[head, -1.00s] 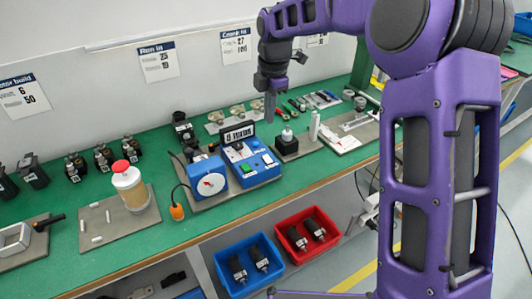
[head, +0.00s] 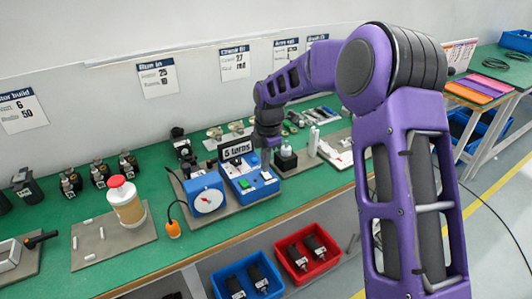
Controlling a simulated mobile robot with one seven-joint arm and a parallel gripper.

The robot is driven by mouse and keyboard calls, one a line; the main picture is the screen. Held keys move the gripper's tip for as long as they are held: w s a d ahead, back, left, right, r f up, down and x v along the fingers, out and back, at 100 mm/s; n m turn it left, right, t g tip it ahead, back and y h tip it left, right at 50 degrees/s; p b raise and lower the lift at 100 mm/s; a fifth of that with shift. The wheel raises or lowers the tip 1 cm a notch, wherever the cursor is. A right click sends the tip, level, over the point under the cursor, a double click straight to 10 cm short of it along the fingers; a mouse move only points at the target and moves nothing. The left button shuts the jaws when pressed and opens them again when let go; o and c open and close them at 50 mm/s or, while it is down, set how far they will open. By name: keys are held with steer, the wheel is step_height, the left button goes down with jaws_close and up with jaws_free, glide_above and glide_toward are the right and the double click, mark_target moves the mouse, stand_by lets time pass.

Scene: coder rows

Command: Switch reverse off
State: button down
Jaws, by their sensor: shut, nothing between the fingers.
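A blue control box (head: 240,180) stands on a grey board on the green bench. A display (head: 235,150) at its back shows a number and what looks like "turns". A green button (head: 243,184) and a small white control sit on its top. The labels are too small to read, so I cannot tell which is reverse or how it is set. My gripper (head: 266,166) points down over the right back part of the box, shut and empty. Its fingertips are small and dark, and contact cannot be told. A blue dial unit (head: 207,195) with a red pointer is left of the box.
A black block (head: 286,158) stands close right of my gripper. An orange bulb-shaped thing (head: 173,229) on a cable and a red-capped jar (head: 126,202) are to the left. Blue (head: 227,275) and red (head: 309,274) bins sit below the bench edge.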

steer(key=shift+f, duration=0.55)
